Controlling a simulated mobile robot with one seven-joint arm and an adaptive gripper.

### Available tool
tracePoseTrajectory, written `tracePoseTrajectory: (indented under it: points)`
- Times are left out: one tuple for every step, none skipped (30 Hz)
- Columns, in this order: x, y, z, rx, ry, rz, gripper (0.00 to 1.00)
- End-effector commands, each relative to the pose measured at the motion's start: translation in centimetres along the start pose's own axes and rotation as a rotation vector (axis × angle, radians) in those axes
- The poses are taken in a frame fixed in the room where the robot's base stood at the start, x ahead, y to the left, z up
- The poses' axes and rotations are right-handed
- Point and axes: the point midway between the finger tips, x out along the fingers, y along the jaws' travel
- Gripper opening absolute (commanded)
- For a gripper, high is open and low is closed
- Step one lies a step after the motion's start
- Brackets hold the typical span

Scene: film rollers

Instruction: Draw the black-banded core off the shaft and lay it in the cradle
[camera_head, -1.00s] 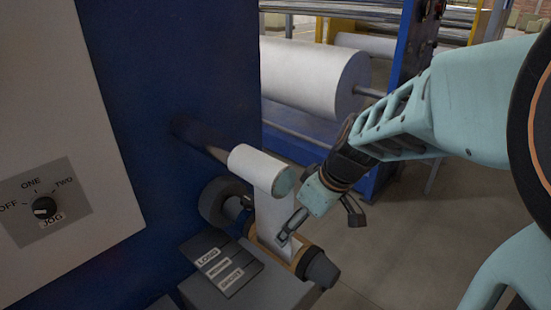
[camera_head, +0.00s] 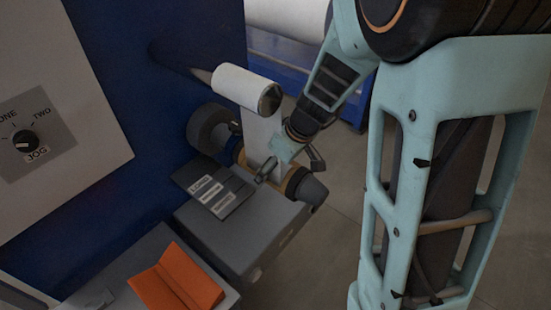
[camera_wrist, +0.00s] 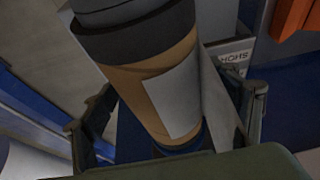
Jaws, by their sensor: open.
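The core (camera_head: 294,183) is a tan tube with a dark band at its outer end, low on the machine side, with white film running down to it. In the wrist view the core (camera_wrist: 150,85) shows a wide black band at the top and a pale patch of film. It lies between my fingers. My gripper (camera_head: 290,167) is open, with a finger on each side of the core; contact is unclear. The shaft is mostly hidden inside the core. The orange cradle (camera_head: 178,282) is empty at the lower left, and part of it shows in the wrist view (camera_wrist: 296,16).
A white roll (camera_head: 240,86) on an upper shaft sits just above my gripper. The blue machine wall (camera_head: 130,120) bounds the left. Open floor lies to the right.

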Motion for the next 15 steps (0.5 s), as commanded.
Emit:
tracePoseTrajectory:
  points:
    - [0.01,0.00,-0.02,0.000,0.000,0.000,0.81]
    - [0.00,0.00,-0.02,0.000,0.000,0.000,0.81]
    - [0.00,0.00,-0.03,0.000,0.000,0.000,0.81]
    - [-0.01,0.00,-0.02,0.000,0.000,0.000,0.81]
    - [-0.01,-0.01,-0.02,0.000,0.000,0.000,0.81]
    - [-0.01,-0.01,-0.02,0.000,0.000,0.000,0.78]
    - [-0.01,-0.01,-0.02,0.000,0.000,0.000,0.74]
    - [-0.02,-0.01,-0.02,0.000,0.000,0.000,0.71]
    - [-0.02,-0.01,-0.02,0.000,0.000,0.000,0.67]
    - [-0.02,-0.01,-0.02,0.000,0.000,0.000,0.63]
    - [-0.02,-0.01,-0.01,0.000,0.000,0.000,0.60]
    - [-0.02,-0.01,-0.01,0.000,0.000,0.000,0.56]
    - [-0.02,-0.01,-0.01,0.000,0.000,0.000,0.52]
    - [-0.02,-0.01,-0.01,0.000,0.000,0.000,0.49]
    - [-0.03,-0.01,-0.01,0.000,0.000,0.000,0.45]
